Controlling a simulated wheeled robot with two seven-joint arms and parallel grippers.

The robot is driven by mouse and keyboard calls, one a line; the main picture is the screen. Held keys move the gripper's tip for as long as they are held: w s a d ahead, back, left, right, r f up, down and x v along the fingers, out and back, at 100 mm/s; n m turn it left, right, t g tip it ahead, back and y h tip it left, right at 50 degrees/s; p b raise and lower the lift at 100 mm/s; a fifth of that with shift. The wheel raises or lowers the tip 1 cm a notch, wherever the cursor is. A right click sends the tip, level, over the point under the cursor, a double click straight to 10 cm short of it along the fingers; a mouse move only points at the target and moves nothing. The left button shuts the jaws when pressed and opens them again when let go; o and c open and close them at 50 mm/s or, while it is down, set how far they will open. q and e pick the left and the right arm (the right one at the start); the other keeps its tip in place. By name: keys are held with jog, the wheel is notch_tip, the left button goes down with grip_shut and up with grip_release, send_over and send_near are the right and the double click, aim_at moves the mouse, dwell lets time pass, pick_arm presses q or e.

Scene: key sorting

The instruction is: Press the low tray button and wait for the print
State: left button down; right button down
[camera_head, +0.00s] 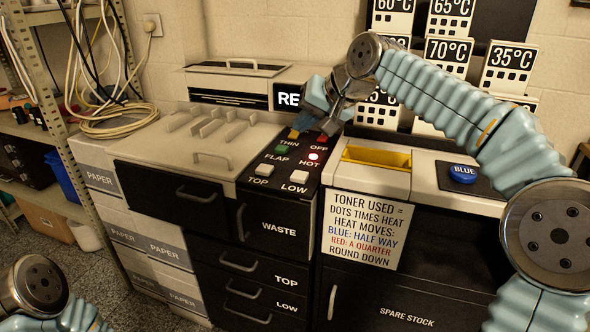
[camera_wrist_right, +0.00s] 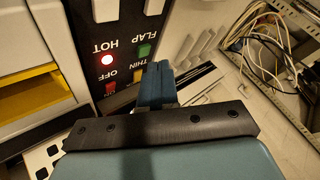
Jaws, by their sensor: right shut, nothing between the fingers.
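The white LOW button (camera_head: 299,176) sits on the black control panel of the printer (camera_head: 245,215), right of the white TOP button (camera_head: 263,170). Both look uncovered. The drawers labelled TOP (camera_head: 239,260) and LOW (camera_head: 249,291) are shut below. My right gripper (camera_head: 297,130) is shut and empty at the back of the panel, above the THIN and OFF labels and behind the LOW button. Its closed fingers (camera_wrist_right: 157,78) show in the right wrist view beside the green button (camera_wrist_right: 144,50). My left gripper is out of view; only part of its arm shows at lower left.
The HOT light (camera_head: 314,157) glows red. A red button (camera_head: 322,142) is near the OFF label. Temperature cards (camera_head: 446,50) stand behind; shelving (camera_head: 45,90) and cables are at left.

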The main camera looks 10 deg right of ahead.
aim_at(303, 176)
jog(key=shift+f, duration=0.1)
notch_tip(303, 176, down, 4)
jog(key=shift+r, duration=0.15)
notch_tip(303, 176, down, 3)
jog(key=b, duration=0.2)
jog(key=shift+b, duration=0.4)
jog(key=shift+f+b, duration=0.75)
jog(key=shift+f, duration=0.25)
jog(key=shift+f, duration=0.1)
dwell(0.8)
jog(key=shift+f+b, duration=0.3)
